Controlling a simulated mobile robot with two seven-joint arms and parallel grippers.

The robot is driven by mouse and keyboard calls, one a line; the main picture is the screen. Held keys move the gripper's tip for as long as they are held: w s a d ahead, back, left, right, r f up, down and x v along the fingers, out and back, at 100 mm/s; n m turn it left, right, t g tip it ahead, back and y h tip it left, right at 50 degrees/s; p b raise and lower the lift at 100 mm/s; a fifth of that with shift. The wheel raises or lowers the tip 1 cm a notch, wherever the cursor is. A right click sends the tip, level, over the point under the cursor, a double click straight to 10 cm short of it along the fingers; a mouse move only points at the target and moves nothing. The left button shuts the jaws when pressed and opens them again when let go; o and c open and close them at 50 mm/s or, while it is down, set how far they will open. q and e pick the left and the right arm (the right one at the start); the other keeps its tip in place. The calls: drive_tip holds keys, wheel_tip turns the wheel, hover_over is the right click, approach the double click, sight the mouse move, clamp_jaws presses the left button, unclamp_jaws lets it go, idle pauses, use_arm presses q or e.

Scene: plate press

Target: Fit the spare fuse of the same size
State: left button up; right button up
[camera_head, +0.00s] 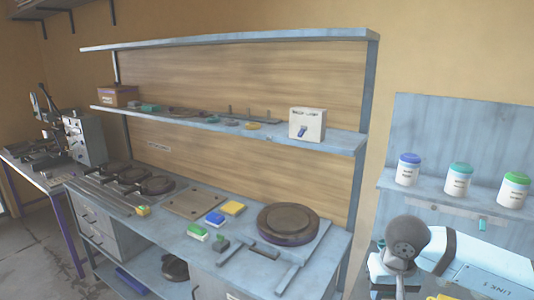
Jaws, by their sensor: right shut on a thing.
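My right gripper (397,284) is low at the right, in front of the blue cabinet, below a dark rounded part of my arm. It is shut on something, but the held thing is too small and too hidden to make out. A pale blue surface with dark lettering that seems to read LINKS (490,281) lies to its right. A small yellow thing (444,297) is cut by the bottom edge. I cannot pick out a fuse for certain. My left gripper is not in view.
Three lidded jars (458,182) stand on the right shelf. A white box (307,122) stands on the wall shelf.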

drive_tip(key=shift+s+a+r+n, duration=0.15)
drive_tip(key=shift+a+r+n, duration=0.2)
drive_tip(key=shift+n, duration=0.45)
drive_tip(key=shift+s+f, duration=0.1)
drive_tip(key=s+f, duration=0.5)
drive_tip(key=f, duration=0.1)
drive_tip(key=shift+f, duration=0.15)
drive_tip(key=shift+w+d, duration=0.1)
